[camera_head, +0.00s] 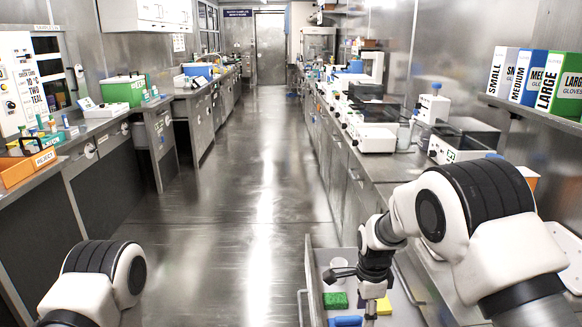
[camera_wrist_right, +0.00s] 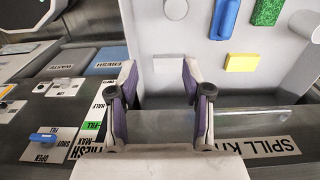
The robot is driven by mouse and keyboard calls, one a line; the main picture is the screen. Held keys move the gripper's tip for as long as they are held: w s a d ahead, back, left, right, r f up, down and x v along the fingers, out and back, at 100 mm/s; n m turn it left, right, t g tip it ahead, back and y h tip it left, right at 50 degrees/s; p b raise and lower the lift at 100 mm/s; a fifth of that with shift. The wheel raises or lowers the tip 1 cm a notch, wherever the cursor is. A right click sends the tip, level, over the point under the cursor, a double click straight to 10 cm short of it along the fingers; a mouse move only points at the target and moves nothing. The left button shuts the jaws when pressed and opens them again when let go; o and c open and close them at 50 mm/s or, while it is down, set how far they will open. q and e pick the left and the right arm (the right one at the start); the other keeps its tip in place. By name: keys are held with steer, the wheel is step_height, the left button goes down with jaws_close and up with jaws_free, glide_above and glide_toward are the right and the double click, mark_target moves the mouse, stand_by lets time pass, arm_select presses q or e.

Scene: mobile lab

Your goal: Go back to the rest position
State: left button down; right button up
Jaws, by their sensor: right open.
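My right arm comes in from the right in the head view, and its gripper (camera_head: 354,290) points down at the open drawer (camera_head: 314,290). In the right wrist view the two fingers of the right gripper (camera_wrist_right: 158,105) stand wide apart, with nothing clasped between them. They are over the front edge of the drawer, beside the SPILL KIT label (camera_wrist_right: 268,146). Whether they touch the edge cannot be told. Only upper links of my left arm show at the bottom left of the head view; its gripper is out of frame.
The drawer holds a green sponge (camera_head: 335,300), a yellow sponge (camera_head: 383,306), a blue item (camera_head: 345,321) and a white cup (camera_head: 338,268). Benches with equipment line both sides. Glove boxes (camera_head: 556,84) stand on the right shelf. The aisle floor (camera_head: 225,220) is clear.

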steer(key=s+d+f+n, duration=0.3)
steer(key=s+f+n, duration=0.1)
steer(key=s+f, duration=0.35)
steer(key=s+d+f+n, duration=0.3)
steer(key=s+f, duration=0.3)
steer(key=f, duration=0.2)
steer(key=s+d+f+n, duration=0.15)
steer(key=s+n, duration=0.35)
steer(key=s, duration=0.5)
steer(key=s+f+n, duration=0.2)
steer(key=s+n, duration=0.2)
steer(key=s, duration=0.7)
arm_select(q)
step_height(320, 180, down, 10)
steer(key=b, duration=1)
arm_select(e)
step_height(320, 180, down, 10)
steer(key=n, duration=0.1)
arm_select(q)
step_height(320, 180, up, 21)
steer(key=p, duration=2.1)
steer(key=shift+w+r, duration=0.15)
steer(key=shift+r, duration=0.05)
arm_select(e)
step_height(320, 180, up, 22)
steer(key=shift+s+d+f, duration=0.2)
steer(key=shift+s+f, duration=0.05)
steer(key=shift+s, duration=0.05)
arm_select(q)
steer(key=shift+p, duration=0.3)
